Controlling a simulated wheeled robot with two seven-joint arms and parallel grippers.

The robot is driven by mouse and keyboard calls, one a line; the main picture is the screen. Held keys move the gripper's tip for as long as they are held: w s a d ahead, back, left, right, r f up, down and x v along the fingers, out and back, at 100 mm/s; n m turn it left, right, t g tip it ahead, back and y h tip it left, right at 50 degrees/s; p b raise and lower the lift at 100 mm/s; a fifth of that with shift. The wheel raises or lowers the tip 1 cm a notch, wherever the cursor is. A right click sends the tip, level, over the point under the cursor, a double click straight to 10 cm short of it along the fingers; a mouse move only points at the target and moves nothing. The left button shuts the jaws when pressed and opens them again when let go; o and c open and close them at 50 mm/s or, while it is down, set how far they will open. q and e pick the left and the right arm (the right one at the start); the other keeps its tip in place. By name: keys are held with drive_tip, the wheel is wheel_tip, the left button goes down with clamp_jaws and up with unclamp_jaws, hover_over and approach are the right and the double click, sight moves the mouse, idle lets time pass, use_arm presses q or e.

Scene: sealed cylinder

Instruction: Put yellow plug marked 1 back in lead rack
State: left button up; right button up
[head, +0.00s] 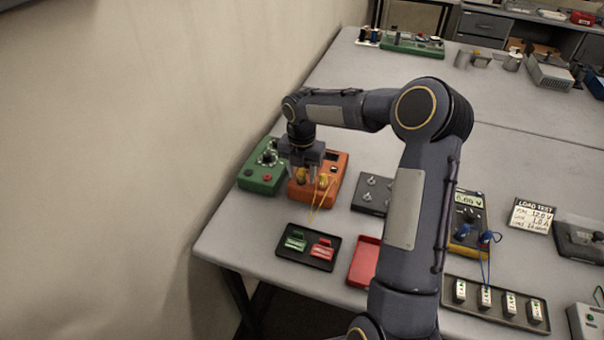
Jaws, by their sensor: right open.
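Two yellow plugs, one on the left (301,176) and one on the right (323,181), sit on the orange box (337,165) at the left of the table. Thin yellow leads run from them down over the box's front. The number on either plug is too small to read. My right gripper (303,168) points down over the orange box, open, with its fingers close around or just above the left plug; contact cannot be told. No clearly marked lead rack shows; a dark block with metal posts (366,206) stands to the right, partly behind my arm. My left gripper is out of view.
A green box (258,180) stands left of the orange one. In front are a black tray (283,254) with green and red pieces and a red tray (361,262). A meter (467,200) with blue leads and a tray of white modules (522,326) lie right of my arm.

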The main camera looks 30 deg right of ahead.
drive_tip(key=shift+c, duration=0.4)
clamp_jaws()
drive_tip(key=shift+r, duration=0.1)
drive_tip(key=shift+r+p, duration=1.8)
drive_tip(key=shift+r, duration=0.2)
drive_tip(key=shift+r+p, duration=0.3)
drive_tip(key=shift+r, duration=0.65)
drive_tip(key=shift+f, duration=0.1)
